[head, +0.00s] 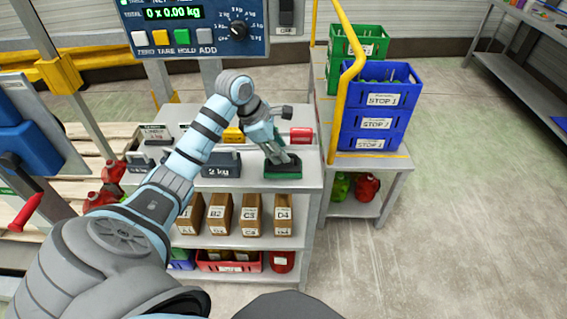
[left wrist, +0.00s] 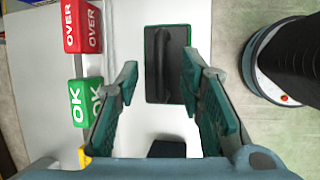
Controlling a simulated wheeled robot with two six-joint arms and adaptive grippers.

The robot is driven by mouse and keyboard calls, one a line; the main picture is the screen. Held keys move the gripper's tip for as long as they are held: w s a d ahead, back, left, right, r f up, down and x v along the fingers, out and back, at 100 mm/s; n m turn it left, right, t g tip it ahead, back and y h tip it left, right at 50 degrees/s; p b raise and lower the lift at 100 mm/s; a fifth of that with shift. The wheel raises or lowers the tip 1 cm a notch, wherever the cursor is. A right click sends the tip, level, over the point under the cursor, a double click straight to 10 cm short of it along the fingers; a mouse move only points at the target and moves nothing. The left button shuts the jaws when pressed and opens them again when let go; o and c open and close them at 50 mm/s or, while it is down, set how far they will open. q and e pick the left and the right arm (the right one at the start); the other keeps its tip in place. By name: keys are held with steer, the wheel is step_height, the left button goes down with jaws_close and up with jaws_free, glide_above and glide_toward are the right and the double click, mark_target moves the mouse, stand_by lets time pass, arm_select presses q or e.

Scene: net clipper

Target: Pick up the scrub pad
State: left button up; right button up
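The scrub pad (head: 284,175) is a flat dark block with a green edge, lying on the white top shelf near its front right corner. In the left wrist view the pad (left wrist: 178,92) shows from above, with a raised black handle along its middle. My left gripper (head: 284,160) is just over the pad in the head view and hides part of it. In the left wrist view its two fingers (left wrist: 160,66) are spread apart on either side of the pad's near part, with nothing held. I cannot tell the exact height gap. My right gripper is not in view.
A red OVER block (left wrist: 82,27) and a green OK block (left wrist: 86,101) stand left of the pad in the wrist view. A 2 kg weight (head: 221,164) is left of it in the head view. Stacked blue crates (head: 378,123) stand right, beyond a yellow rail (head: 346,90).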

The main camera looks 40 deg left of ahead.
arm_select(q)
steer(key=shift+x, duration=1.2)
steer(key=shift+d, duration=0.1)
jaws_close()
step_height(320, 180, up, 20)
steer(key=p, duration=0.8)
